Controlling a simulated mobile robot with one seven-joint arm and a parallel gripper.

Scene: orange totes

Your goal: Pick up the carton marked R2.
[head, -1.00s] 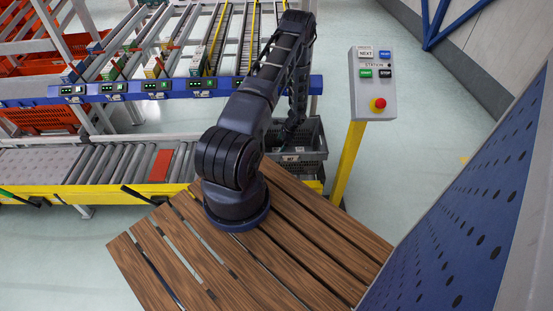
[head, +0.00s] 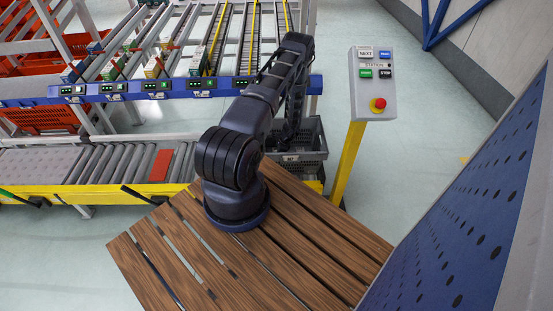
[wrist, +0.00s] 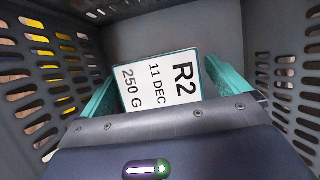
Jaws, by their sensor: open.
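The carton marked R2 (wrist: 158,82) lies in a grey slotted crate (wrist: 258,30), its white label reading R2, 11 DEC, 250 G facing the wrist camera. My gripper (wrist: 160,76) is open, with one teal finger at the left side of the carton and the other at its right. I cannot tell whether the fingers touch it. The lower edge of the carton is hidden behind my gripper's body. In the head view the crate (head: 312,152) stands behind my arm, and the carton and my gripper are hidden there.
The crate's slotted walls rise close on both sides of my gripper. A roller conveyor (head: 100,160) lies left of the crate, with a flow rack (head: 215,85) above and behind. A control box (head: 373,85) on a yellow post stands to the right.

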